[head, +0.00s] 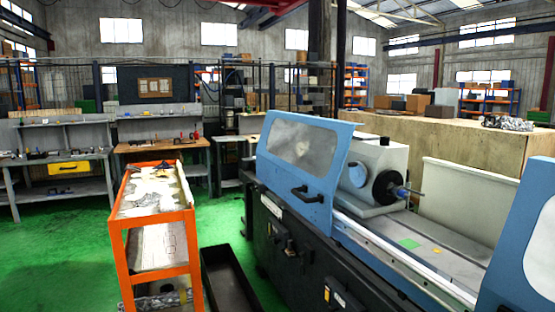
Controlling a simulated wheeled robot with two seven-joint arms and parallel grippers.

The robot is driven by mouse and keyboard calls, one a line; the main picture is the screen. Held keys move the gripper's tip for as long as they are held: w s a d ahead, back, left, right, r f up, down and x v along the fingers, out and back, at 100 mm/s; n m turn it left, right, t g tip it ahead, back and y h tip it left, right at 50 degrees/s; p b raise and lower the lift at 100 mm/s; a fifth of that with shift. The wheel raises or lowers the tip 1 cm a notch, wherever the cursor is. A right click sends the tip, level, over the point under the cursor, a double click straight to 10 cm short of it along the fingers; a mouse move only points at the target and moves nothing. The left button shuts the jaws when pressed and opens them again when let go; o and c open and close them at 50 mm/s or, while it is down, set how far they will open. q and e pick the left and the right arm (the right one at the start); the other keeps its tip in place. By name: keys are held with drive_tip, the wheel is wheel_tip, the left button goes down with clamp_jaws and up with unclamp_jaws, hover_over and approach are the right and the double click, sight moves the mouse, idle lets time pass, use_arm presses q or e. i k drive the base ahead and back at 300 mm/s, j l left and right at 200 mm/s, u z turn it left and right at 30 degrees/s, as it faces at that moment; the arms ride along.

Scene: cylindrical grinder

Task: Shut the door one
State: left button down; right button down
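The cylindrical grinder (300,247) stands at the centre and right, with a dark base. A blue door with a window (283,180) covers the left part of its front and has a black handle (309,195). A second blue door (508,240) with a pale window is at the right edge, cut off by the frame. A wide gap lies between the two doors, so the work area is open. I cannot tell which door is door one. Neither of my grippers is in view.
An orange cart (115,240) stands at front left, beside a dark floor tray (228,282) near the grinder's base. The wheelhead with a black round part (389,187) and the machine bed show in the gap. Workbenches (60,160) line the back. Green floor (60,245) is clear at left.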

sight(310, 187)
drive_tip(key=i+j, duration=0.2)
drive_tip(key=i, duration=0.55)
drive_tip(key=i+j+u, duration=0.1)
drive_tip(key=i, duration=0.65)
drive_tip(key=i+j, duration=0.25)
drive_tip(key=i, duration=0.5)
drive_tip(key=i+j+u, duration=0.1)
drive_tip(key=i, duration=0.65)
